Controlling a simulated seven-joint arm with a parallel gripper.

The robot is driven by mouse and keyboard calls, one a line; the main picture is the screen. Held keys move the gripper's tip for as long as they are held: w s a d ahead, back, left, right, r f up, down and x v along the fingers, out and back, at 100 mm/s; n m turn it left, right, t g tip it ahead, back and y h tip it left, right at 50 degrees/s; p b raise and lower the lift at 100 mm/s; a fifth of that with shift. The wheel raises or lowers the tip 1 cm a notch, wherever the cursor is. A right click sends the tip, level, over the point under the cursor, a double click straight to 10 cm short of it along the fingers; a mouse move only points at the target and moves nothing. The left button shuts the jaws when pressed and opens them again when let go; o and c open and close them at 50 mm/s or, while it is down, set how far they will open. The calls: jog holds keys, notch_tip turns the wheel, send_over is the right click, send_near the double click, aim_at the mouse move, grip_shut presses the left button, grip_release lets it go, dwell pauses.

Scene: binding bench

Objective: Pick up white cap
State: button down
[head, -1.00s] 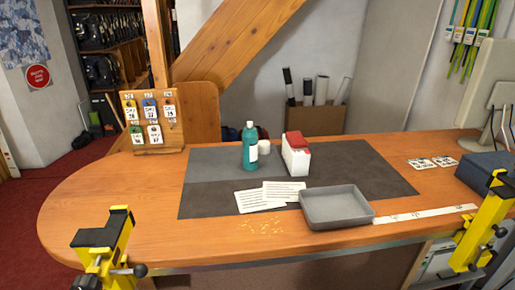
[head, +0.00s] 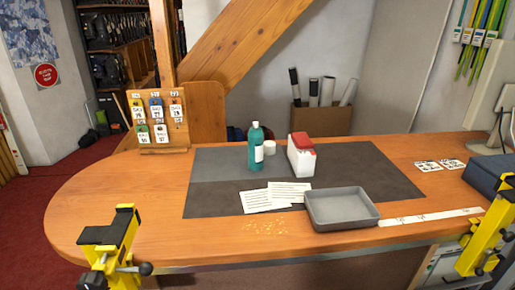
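My gripper is not in view.
A white box with a red top (head: 301,155) stands right of the bottle. A grey tray (head: 342,222) and paper cards (head: 265,200) lie in front. Yellow clamps (head: 112,235) stand at the bench's front edge. A wooden tag board (head: 158,122) stands back left.

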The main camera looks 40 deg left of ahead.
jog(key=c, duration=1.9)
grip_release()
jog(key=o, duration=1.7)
